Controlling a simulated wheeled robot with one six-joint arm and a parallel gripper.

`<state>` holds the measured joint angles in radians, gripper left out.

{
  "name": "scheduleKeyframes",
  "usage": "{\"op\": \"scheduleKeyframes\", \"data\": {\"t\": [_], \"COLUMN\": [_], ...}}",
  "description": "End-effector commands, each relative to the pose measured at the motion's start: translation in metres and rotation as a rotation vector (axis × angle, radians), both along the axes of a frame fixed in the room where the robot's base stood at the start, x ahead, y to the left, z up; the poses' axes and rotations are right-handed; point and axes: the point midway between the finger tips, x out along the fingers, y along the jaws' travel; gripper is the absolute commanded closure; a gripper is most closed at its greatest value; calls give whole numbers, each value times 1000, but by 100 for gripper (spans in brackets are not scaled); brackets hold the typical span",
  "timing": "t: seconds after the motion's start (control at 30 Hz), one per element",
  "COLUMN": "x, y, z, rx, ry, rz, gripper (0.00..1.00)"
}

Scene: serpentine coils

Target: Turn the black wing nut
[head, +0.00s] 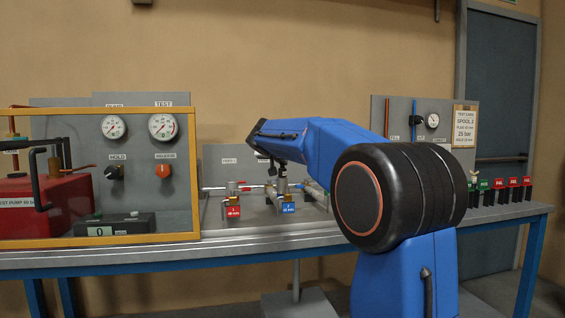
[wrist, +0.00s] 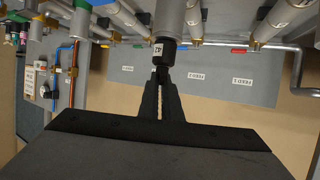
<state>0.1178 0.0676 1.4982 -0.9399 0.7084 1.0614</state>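My gripper (wrist: 162,76) shows in the wrist view with its two dark fingers close together and a thin slit between them. Its tips are at a black fitting (wrist: 164,52) on the end of a grey pipe with a small white tag. This fitting appears to be the black wing nut. Black on black, I cannot tell whether the tips grip it or only touch it. In the head view my gripper (head: 282,166) points down over the pipework on the bench, above the blue tag, and the nut cannot be made out there.
A yellow-framed guard (head: 102,242) with a red test pump (head: 48,204) stands at the left. Blue (head: 288,208) and red (head: 232,211) tags hang close by my gripper. Green and red blocks (head: 500,184) line the right of the bench (head: 230,254). Grey pipes (wrist: 275,18) flank the fitting.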

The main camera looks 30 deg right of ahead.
Motion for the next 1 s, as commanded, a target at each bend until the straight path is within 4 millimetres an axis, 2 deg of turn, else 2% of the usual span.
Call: {"op": "scheduleKeyframes", "data": {"t": [0.03, 0.3, 0.87, 0.9, 0.93, 1.0], "x": [1, 1, 0, 0, 0, 0], "y": [1, 1, 0, 0, 0, 0], "z": [-7, -8, -7, -7, -7, -7], "rx": [4, 6, 6, 6, 6, 6], "ry": [11, 12, 12, 12, 12, 12], "rz": [-22, -114, -141, -141, -140, -139], "gripper": [100, 100, 100, 86, 79, 77]}}
